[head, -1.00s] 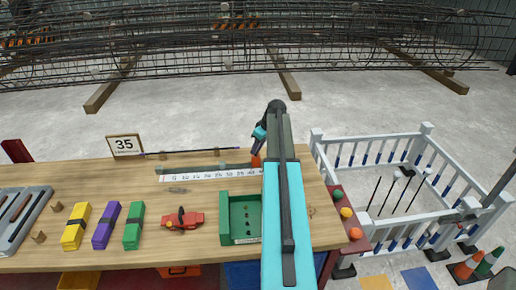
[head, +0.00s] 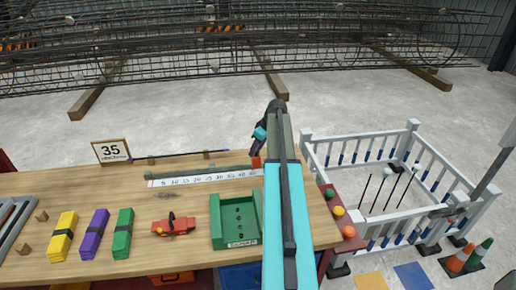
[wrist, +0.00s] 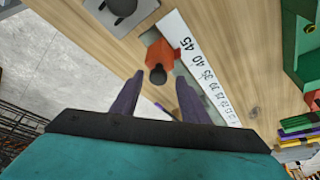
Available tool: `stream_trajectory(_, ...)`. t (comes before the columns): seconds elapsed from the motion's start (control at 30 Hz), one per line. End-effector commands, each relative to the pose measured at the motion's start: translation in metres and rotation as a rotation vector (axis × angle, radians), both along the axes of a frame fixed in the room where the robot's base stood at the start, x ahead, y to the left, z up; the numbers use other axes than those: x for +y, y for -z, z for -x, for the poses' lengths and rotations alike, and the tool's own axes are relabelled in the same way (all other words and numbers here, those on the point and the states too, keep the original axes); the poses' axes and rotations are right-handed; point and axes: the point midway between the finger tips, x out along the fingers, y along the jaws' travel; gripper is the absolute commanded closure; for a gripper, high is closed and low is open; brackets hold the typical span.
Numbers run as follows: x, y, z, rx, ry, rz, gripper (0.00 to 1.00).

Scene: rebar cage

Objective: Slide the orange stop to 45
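The orange stop (wrist: 161,52) with a dark round knob (wrist: 158,75) sits on the rail beside the white number scale (wrist: 190,55). In the wrist view it is level with about the 45 mark; exact alignment cannot be told. My gripper (wrist: 159,80) has its two purple fingers apart, one on each side of the knob, with gaps visible. In the head view the stop (head: 256,162) shows at the right end of the scale (head: 200,178), just below my gripper (head: 256,143). My arm hides part of that end.
A sign reading 35 (head: 111,151) stands at the table's back left. A green tray (head: 216,222), a red object (head: 174,226) and yellow, purple and green blocks lie in front of the scale. A white fence (head: 412,140) stands right of the table.

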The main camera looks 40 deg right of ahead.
Motion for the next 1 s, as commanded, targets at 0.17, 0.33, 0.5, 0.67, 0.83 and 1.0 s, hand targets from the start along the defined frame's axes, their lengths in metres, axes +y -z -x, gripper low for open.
stream_trajectory(0.17, 0.001, 0.000, 0.000, 0.000, -0.001, 0.000, 0.59)
stream_trajectory(0.33, 0.000, -0.005, 0.002, 0.000, -0.001, 0.000, 0.59)
stream_trajectory(0.5, -0.001, -0.016, 0.007, -0.001, -0.001, 0.001, 0.59)
stream_trajectory(0.67, -0.001, -0.032, 0.013, -0.001, -0.001, 0.002, 0.59)
stream_trajectory(0.83, -0.003, -0.051, 0.022, -0.001, -0.001, 0.001, 0.59)
stream_trajectory(1.0, -0.005, -0.071, 0.030, -0.001, -0.001, 0.001, 0.59)
